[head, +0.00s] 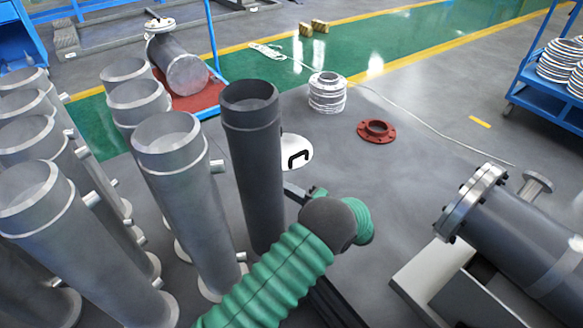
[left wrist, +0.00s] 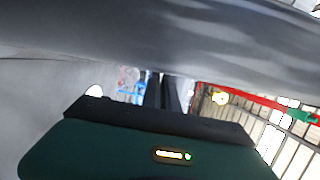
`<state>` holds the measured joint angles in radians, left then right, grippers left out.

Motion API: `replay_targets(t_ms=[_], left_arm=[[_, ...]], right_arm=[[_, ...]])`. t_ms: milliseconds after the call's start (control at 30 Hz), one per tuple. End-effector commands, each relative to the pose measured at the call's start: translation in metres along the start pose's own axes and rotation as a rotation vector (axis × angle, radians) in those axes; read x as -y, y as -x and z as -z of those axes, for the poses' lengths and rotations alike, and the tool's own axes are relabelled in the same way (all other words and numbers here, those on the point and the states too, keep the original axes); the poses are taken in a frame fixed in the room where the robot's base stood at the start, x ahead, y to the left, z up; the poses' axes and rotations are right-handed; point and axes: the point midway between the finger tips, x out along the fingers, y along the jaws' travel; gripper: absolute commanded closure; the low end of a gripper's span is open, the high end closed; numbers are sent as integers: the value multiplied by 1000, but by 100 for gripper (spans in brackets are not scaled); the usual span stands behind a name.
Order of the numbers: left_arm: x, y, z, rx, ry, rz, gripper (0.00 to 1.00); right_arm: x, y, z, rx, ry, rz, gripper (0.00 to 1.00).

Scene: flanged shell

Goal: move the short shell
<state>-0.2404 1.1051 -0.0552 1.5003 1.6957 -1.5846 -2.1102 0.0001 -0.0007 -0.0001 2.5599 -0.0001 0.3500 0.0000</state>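A dark grey open-topped shell (head: 252,165) stands upright left of centre in the head view. A grey shell with a bolted flange (head: 520,235) lies at the right on a light block. I cannot tell by name which is the short shell. My left arm, in a green sleeve, comes up from the bottom. Its gripper (head: 300,192) is mostly hidden by the wrist, with a small grey part beside the dark shell; contact is unclear. In the left wrist view, a broad grey curved surface crosses the top, above two dark finger-like bars (left wrist: 162,92). Their tips are hidden. My right gripper is not seen.
Several lighter grey pipes (head: 180,190) crowd the left. A red flange (head: 376,130) and a stack of pale rings (head: 327,92) lie on the floor behind. A blue rack (head: 550,105) stands at the far right.

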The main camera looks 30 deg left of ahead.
Motion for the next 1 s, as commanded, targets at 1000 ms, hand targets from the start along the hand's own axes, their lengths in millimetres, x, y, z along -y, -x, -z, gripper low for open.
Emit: replay_targets(t_ms=[1000], left_arm=[[-3, 134, 1, -9, 0, 0, 100]], right_arm=[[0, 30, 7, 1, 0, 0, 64]])
